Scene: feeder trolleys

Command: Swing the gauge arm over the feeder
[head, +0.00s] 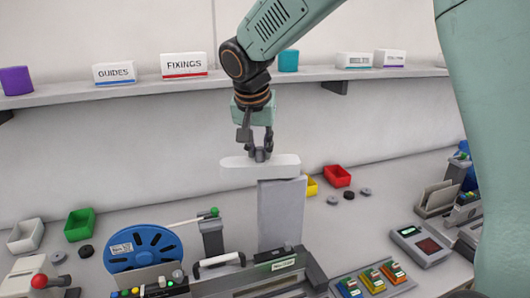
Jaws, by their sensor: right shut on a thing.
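The gauge arm, a pale rounded bar (235,171), lies level across the top of a grey post (281,218) in the head view. Its longer part reaches out to the left of the post. My right gripper (259,156) points down from above and is shut on the bar just left of the post; the fingers hide a little of it. The feeder (240,288) is a dark grey unit with a pale handle, low in front of the post. A blue reel (122,261) stands to its left. My left gripper is not in view.
Green (79,224) and red (337,176) bins stand on the bench. A grey device with a display (419,245) is at the right. A wall shelf (130,90) with labelled boxes runs behind my arm.

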